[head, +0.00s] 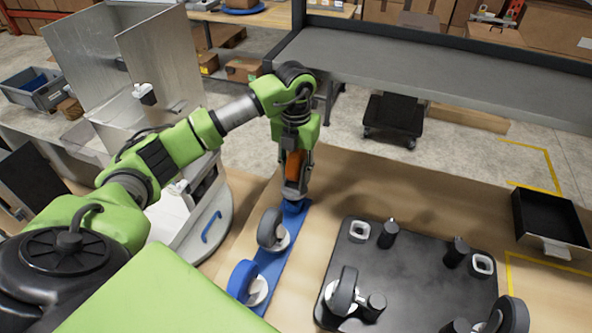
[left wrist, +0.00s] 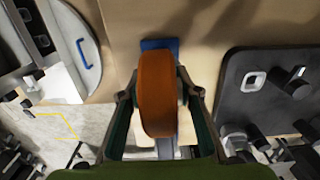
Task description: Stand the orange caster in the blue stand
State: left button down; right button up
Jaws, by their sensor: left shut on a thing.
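The orange caster (head: 294,165) is in my left gripper (head: 295,188), at the far end of the blue stand (head: 273,262). In the left wrist view its orange wheel (left wrist: 157,95) fills the space between the two fingers, which are shut on it. The blue stand is a long strip on the table; its far end (left wrist: 159,44) shows just beyond the wheel. A grey caster (head: 270,229) and a blue caster (head: 241,281) stand along it, nearer me. The orange caster's foot is hidden, so I cannot tell whether it touches the stand. My right gripper is not in view.
A black plate (head: 345,250) with casters, pegs and white-rimmed parts lies right of the stand. A black tray (head: 548,222) is at the table's right. A white round-edged unit with a blue handle (head: 211,227) is on the left. Bare tabletop lies beyond the stand and plate.

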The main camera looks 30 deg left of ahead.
aim_at(296, 152)
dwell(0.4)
pick_arm(q)
jog(key=shift+f+b, duration=1.4)
jog(key=shift+f, duration=0.5)
jog(key=c, duration=1.4)
grip_release()
jog(key=shift+s+r, duration=0.1)
jog(key=shift+r, duration=3.7)
